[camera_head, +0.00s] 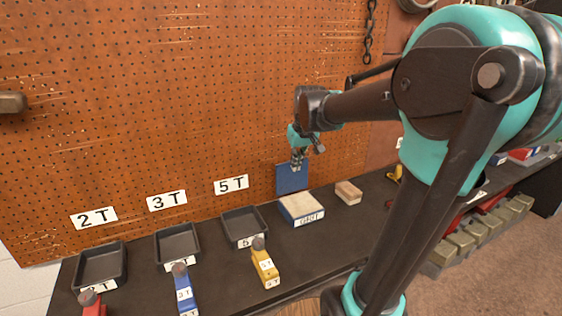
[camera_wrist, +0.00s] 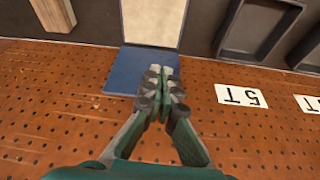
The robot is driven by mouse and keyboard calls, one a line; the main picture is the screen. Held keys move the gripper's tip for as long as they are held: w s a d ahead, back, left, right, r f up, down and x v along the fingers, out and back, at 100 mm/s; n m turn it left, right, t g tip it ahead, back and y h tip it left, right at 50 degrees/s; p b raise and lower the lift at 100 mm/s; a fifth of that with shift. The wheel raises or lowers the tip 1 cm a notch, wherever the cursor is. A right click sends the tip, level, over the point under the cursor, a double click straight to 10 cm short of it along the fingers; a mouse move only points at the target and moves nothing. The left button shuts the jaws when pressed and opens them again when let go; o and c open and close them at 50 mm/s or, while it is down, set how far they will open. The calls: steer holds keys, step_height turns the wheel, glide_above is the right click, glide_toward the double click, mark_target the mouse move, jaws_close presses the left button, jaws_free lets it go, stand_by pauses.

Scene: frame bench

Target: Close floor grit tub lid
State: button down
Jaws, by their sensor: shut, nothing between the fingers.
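The grit tub (camera_head: 302,209) sits on the bench, a low box with a pale top and a "GRIT" label on its front. Its blue lid (camera_head: 291,179) stands open, upright at the tub's back edge by the pegboard. In the wrist view the blue lid (camera_wrist: 122,76) lies between the pale tub contents (camera_wrist: 152,20) and the pegboard. My gripper (camera_head: 296,164) is shut and empty at the lid's upper edge. In the wrist view its fingertips (camera_wrist: 160,74) overlap the lid and hide part of it; I cannot tell whether they touch it.
A wooden block (camera_head: 348,192) lies right of the tub. Black trays (camera_head: 243,226) stand to the left, with yellow (camera_head: 265,268), blue (camera_head: 183,287) and red labelled pieces in front. The pegboard (camera_head: 200,100) rises close behind the lid. A chain (camera_head: 369,30) hangs on it.

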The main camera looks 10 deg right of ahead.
step_height(320, 180, up, 8)
steer(key=f+n, duration=0.1)
glide_above(283, 166)
steer(key=s, duration=0.1)
steer(key=x, duration=0.9)
steer(key=shift+s+d+f, duration=0.1)
steer(key=shift+s+f, duration=0.1)
steer(key=shift+s+d+t+y, duration=0.25)
steer(key=shift+s+t+y, duration=0.05)
steer(key=shift+s, duration=0.45)
steer(key=shift+s+d+f+t+y, duration=0.3)
steer(key=shift+s+d+f+t, duration=0.5)
steer(key=shift+s+f, duration=1.45)
steer(key=shift+s+d+f+t+y, duration=0.3)
steer(key=shift+s+d+f+t, duration=0.55)
steer(key=shift+s+f, duration=1.4)
steer(key=shift+s+d+f+t+y, duration=0.3)
steer(key=shift+s+d+f+t, duration=0.5)
steer(key=shift+s+f, duration=1.45)
steer(key=shift+s+r, duration=0.55)
